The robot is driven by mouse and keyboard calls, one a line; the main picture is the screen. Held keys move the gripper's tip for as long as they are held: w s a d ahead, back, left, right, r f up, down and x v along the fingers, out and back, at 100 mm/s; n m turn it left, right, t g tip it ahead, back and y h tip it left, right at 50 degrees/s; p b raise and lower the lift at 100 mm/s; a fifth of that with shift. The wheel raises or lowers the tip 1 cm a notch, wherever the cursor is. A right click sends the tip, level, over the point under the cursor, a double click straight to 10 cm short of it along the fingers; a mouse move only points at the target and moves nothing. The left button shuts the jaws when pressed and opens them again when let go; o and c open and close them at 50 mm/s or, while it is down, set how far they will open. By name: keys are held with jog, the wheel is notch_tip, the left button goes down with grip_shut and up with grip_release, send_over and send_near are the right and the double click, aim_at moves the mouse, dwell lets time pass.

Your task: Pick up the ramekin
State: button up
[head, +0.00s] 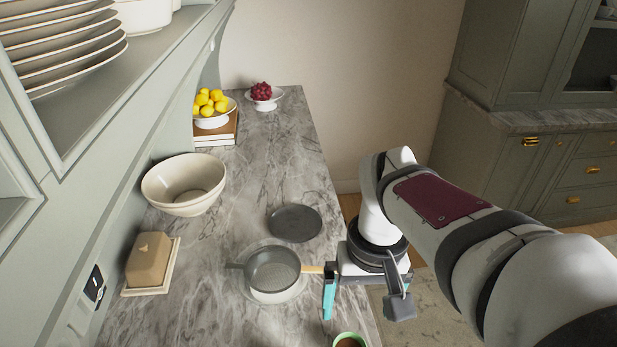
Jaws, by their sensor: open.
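A small round dish with a green rim and brown inside (350,340) is cut off by the bottom edge of the head view; it looks like the ramekin. My gripper (364,300) is open and empty, over the counter's right edge, a little above the dish in the picture. One teal finger shows clearly on its left side; the other is mostly hidden behind a grey part of my arm. I see no contact between the gripper and the dish.
A grey sieve (273,270) with a wooden handle rests over a pale dish, just left of my gripper. A dark plate (295,223), a cream bowl (184,185) and a butter dish (152,262) stand on the marble counter (215,250). Fruit bowls stand at the far end.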

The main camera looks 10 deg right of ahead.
aim_at(336, 346)
jog(key=s+a+f+m, duration=0.1)
jog(key=s+a+m, duration=0.1)
jog(key=s, duration=0.4)
jog(key=s+a+f+m+y, duration=0.1)
jog(key=s+a+f+m, duration=0.1)
jog(key=s, duration=0.5)
jog(key=shift+s+a, duration=0.25)
jog(key=shift+a, duration=0.2)
jog(key=shift+f, duration=0.1)
jog(key=w+d+f+m+t+y, duration=0.4)
jog(key=d+f+m+y, duration=0.1)
jog(key=d+f+m, duration=0.4)
jog(key=w+d+f+m+t+y, duration=0.45)
jog(key=d+f+m, duration=0.3)
jog(key=m, duration=0.45)
jog(key=x, duration=1.4)
jog(key=shift+w+d, duration=0.1)
jog(key=shift+w, duration=0.1)
jog(key=c, duration=1.3)
jog(key=shift+o, duration=0.2)
